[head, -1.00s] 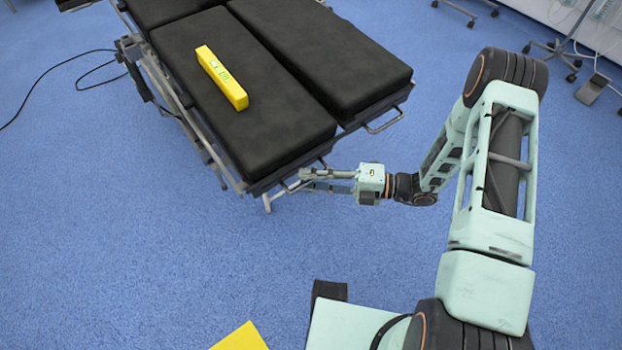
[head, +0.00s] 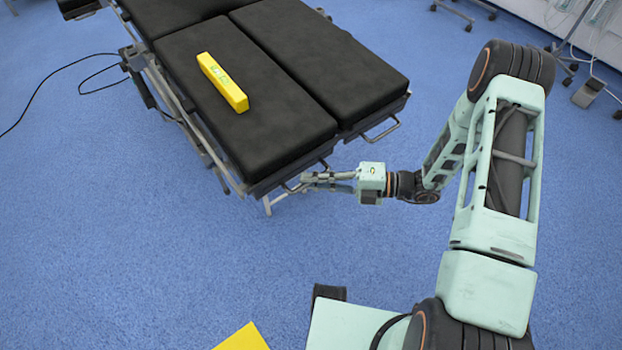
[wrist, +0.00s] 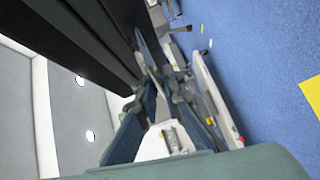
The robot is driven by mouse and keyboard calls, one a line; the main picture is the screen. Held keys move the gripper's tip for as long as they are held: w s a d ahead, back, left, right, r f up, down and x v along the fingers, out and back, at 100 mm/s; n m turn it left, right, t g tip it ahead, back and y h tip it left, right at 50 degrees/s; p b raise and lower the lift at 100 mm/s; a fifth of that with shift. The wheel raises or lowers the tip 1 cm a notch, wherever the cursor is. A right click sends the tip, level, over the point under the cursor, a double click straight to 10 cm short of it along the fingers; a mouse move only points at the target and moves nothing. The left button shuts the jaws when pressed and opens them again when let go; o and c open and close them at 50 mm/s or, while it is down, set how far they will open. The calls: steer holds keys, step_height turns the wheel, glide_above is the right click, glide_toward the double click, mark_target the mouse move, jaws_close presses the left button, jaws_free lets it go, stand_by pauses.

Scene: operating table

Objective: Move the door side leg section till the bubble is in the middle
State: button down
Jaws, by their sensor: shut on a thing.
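The operating table has two black leg sections side by side. The left one (head: 285,128) carries a yellow spirit level (head: 238,100) lying along its top; the right one (head: 350,85) is bare. The level's green vial shows, but the bubble is too small to place. My gripper (head: 305,181) is at the near end of the left leg section, low beside its edge, its fingers shut on the metal end handle (head: 290,187). In the wrist view the gripper (wrist: 160,75) reaches in beside the dark padding (wrist: 75,40); the exact contact is hard to see.
The right leg section has its own end handle (head: 382,133), close to my arm. A metal side rail (head: 205,148) runs along the left. A black cable (head: 45,85) lies on the blue floor, which is otherwise open around the table's near end.

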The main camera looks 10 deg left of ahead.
mark_target(288, 171)
step_height(288, 171, up, 4)
steer(key=p, duration=0.3)
steer(key=shift+d+r, duration=0.1)
steer(key=shift+r, duration=0.1)
steer(key=shift+m, duration=0.3)
steer(key=c, duration=2.1)
jaws_free()
steer(key=shift+s+f, duration=0.1)
steer(key=shift+d, duration=0.1)
steer(key=d, duration=0.4)
steer(key=d+r, duration=0.1)
steer(key=d, duration=0.3)
steer(key=w+d, duration=0.1)
steer(key=d, duration=0.2)
steer(key=shift+d+r, duration=0.35)
steer(key=shift+d, duration=0.05)
